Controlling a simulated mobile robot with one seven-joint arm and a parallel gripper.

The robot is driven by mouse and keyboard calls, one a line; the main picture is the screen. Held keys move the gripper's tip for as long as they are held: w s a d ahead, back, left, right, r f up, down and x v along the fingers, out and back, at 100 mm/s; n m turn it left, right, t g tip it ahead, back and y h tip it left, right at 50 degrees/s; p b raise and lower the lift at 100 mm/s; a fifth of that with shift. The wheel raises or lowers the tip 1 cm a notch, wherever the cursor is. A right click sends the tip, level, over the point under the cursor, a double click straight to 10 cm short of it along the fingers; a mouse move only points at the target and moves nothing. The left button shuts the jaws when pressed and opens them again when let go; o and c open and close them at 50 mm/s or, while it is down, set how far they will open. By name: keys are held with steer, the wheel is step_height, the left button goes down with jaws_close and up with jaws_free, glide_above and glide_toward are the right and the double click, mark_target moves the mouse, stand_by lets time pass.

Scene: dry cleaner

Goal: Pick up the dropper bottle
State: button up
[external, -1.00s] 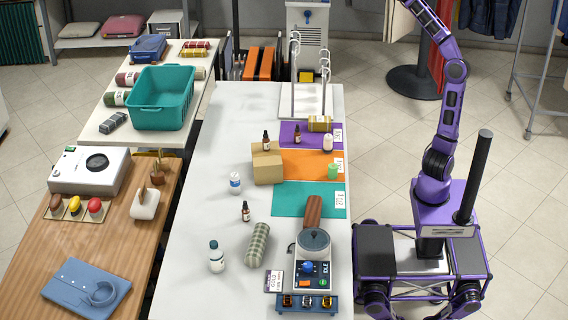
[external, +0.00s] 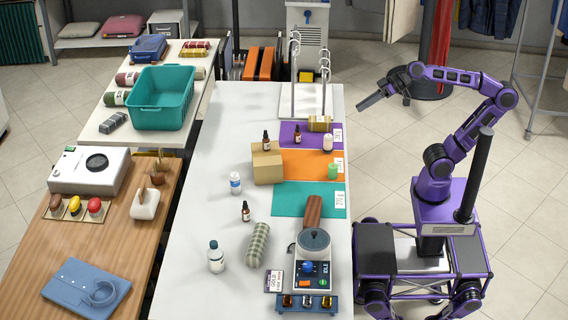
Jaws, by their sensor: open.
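Several small dark dropper-type bottles stand on the white table. One dark brown bottle (external: 245,211) stands upright left of the teal mat, near the rolled cloth. A second brown bottle (external: 266,141) shows at the cardboard box, by its top back edge. A third brown bottle (external: 297,137) stands on the purple mat. I cannot tell which one the task means. My gripper (external: 368,98) is open and empty, raised in the air right of the table's far end, pointing left. It is well apart from all the bottles.
The white table (external: 205,150) also holds a cardboard box (external: 268,169), white bottles (external: 235,183) and (external: 216,257), a rolled cloth (external: 257,245) and a device with a round top (external: 313,258). Orange (external: 305,165) and teal (external: 290,200) mats lie along its right side. The table's left strip is mostly clear.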

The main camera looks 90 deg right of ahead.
steer(key=s+a+f+n+g+h, duration=0.1)
steer(key=s+a+f+g, duration=0.1)
steer(key=f, duration=0.7)
steer(key=shift+s+a+f+g+h+p, duration=0.15)
steer(key=shift+s+f+g+h+p, duration=0.2)
steer(key=shift+s+g, duration=0.45)
steer(key=shift+n+g+h, duration=0.5)
steer(key=shift+g+h, duration=0.35)
steer(key=shift+g, duration=0.05)
steer(key=s+f, duration=0.2)
steer(key=f, duration=0.1)
steer(key=s+f, duration=0.1)
steer(key=f, duration=0.1)
steer(key=shift+s+d, duration=0.2)
steer(key=shift+d, duration=0.05)
steer(key=shift+c, duration=0.2)
